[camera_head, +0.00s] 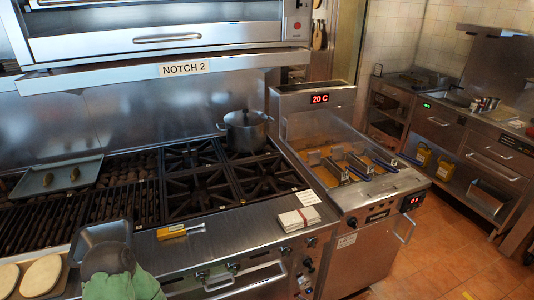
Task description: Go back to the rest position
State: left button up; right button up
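Neither of my grippers shows in the head view, and no part of my arms is seen. The task names no object. In front of me is a char grill (115,208) on the left. A burner range (205,185) with black grates joins it in the middle. A grey metal pan (98,238) stands on the front ledge at lower left. Green cloth-like things (122,288) lie at the bottom edge in front of it; whether they are gloves I cannot tell.
A tray (45,187) with two small items lies on the grill. A pot (245,130) stands on a rear burner. A yellow-handled tool (172,231) and stacked white cloths or papers (299,219) lie on the front ledge. A fryer (365,190) is to the right. Tiled floor (450,260) is clear at lower right.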

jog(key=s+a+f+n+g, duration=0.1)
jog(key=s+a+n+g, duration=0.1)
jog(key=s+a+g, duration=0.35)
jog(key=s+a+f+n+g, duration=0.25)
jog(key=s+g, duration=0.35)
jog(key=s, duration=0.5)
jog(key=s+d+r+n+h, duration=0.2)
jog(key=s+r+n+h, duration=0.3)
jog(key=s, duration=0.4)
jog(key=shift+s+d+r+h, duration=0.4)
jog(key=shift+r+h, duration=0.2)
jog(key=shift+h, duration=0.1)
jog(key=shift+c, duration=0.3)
